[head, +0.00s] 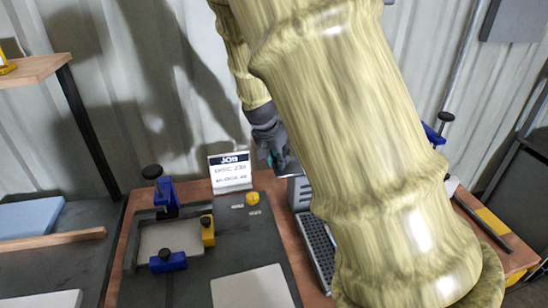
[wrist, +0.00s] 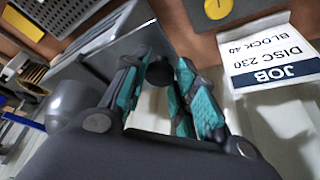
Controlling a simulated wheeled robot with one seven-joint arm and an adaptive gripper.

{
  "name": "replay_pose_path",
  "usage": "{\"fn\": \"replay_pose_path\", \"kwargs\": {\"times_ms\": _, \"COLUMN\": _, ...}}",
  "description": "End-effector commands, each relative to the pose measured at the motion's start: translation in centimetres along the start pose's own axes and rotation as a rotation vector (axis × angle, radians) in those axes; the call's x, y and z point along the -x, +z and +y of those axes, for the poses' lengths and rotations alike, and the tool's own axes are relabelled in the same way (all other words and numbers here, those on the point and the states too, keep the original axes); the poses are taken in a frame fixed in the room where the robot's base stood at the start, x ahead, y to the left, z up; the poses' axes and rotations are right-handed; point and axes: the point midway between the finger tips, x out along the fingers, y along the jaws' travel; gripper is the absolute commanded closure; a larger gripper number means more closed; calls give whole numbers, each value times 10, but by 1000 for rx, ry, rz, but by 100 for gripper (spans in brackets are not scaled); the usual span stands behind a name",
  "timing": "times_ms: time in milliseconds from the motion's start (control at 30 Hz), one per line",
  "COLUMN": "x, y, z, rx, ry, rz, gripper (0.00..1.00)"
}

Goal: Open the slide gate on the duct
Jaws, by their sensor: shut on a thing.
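My gripper (wrist: 163,100) has its teal-padded fingers closed around a dark round knob (wrist: 160,70) in the wrist view. The knob is at the edge of a flat grey plate (wrist: 115,62), which looks like the slide gate. A rounded grey piece (wrist: 78,97), perhaps the duct, shows to the left of the fingers. In the head view my gripper (head: 273,155) is small and partly hidden behind my arm, just right of the job card. A grey metal box (head: 298,190) beside it is mostly covered by my arm. How far the plate stands out cannot be told.
A white job card (head: 231,173) stands close to my gripper, and it also shows in the wrist view (wrist: 270,55). A yellow disc (head: 252,198) lies in front of it. Blue clamps (head: 166,195) stand left. A perforated grey tray (head: 318,245) lies beside my arm.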

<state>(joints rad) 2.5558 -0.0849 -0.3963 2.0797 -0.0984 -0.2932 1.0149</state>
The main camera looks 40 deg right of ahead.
Motion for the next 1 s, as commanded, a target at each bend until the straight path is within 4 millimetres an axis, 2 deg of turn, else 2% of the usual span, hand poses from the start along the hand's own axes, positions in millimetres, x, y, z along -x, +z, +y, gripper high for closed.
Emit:
{"fn": "replay_pose_path", "kwargs": {"times_ms": 100, "x": 1, "y": 0, "z": -1, "rx": 0, "ry": -2, "rz": 1, "gripper": 100}}
{"fn": "replay_pose_path", "kwargs": {"times_ms": 133, "x": 1, "y": 0, "z": -1, "rx": 0, "ry": -2, "rz": 1, "gripper": 67}}
{"fn": "replay_pose_path", "kwargs": {"times_ms": 233, "x": 1, "y": 0, "z": -2, "rx": 1, "ry": -2, "rz": 1, "gripper": 49}}
{"fn": "replay_pose_path", "kwargs": {"times_ms": 667, "x": 6, "y": 0, "z": -2, "rx": 2, "ry": -2, "rz": 1, "gripper": 49}}
{"fn": "replay_pose_path", "kwargs": {"times_ms": 867, "x": 30, "y": 0, "z": -2, "rx": 2, "ry": -4, "rz": 2, "gripper": 49}}
{"fn": "replay_pose_path", "kwargs": {"times_ms": 1000, "x": 54, "y": 0, "z": -2, "rx": 1, "ry": -4, "rz": 2, "gripper": 49}}
